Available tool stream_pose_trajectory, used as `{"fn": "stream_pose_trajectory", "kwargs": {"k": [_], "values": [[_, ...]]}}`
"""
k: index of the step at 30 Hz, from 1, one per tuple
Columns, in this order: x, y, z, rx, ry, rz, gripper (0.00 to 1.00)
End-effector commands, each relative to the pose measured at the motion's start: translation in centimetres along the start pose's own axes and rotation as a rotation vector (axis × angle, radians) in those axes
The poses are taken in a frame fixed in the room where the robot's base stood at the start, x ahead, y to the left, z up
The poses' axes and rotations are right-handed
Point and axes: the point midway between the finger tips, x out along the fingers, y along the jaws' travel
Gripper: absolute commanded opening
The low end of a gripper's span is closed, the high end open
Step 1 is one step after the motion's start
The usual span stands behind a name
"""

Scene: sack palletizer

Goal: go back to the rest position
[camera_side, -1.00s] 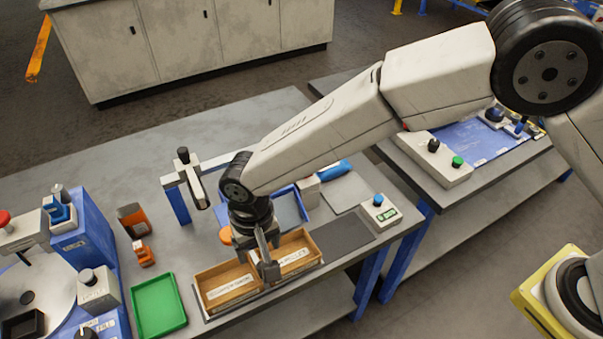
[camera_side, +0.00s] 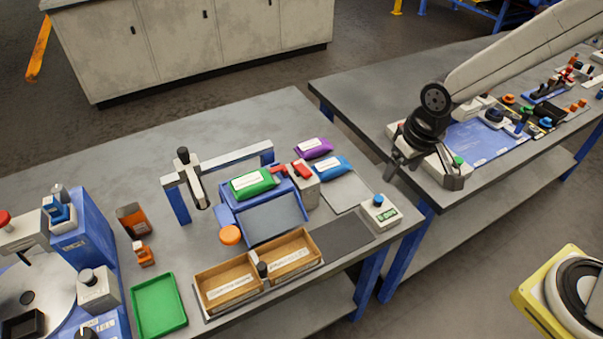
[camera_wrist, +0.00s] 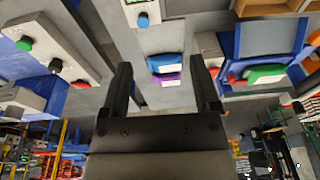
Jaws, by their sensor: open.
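My gripper (camera_side: 428,172) is open and empty. In the side view it hangs over the front left part of the right-hand table, close to the control box there. In the wrist view its two dark fingers (camera_wrist: 165,88) stand apart with nothing between them but a far view of the work tables. A green sack (camera_side: 253,183) lies on the blue stand (camera_side: 228,205) of the left table. A purple sack (camera_side: 314,147) and a blue sack (camera_side: 333,168) lie behind and to the right of it.
A wooden two-part tray (camera_side: 228,284) and a green tray (camera_side: 159,306) sit along the left table's front. The control box (camera_side: 455,172) with a green button is close beside my gripper. A floor gap separates the tables (camera_side: 330,82).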

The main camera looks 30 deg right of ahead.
Motion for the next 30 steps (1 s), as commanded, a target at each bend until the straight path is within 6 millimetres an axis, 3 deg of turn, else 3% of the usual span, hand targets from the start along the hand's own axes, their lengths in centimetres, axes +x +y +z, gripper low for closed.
{"fn": "stream_pose_trajectory", "kwargs": {"k": [3,10,30], "values": [[-0.9,3.5,2.4,0.006,0.029,0.012,0.79],[-1.6,6.8,5.7,-0.001,0.060,0.031,0.79],[-1.7,7.4,6.4,-0.005,0.065,0.035,0.79]]}}
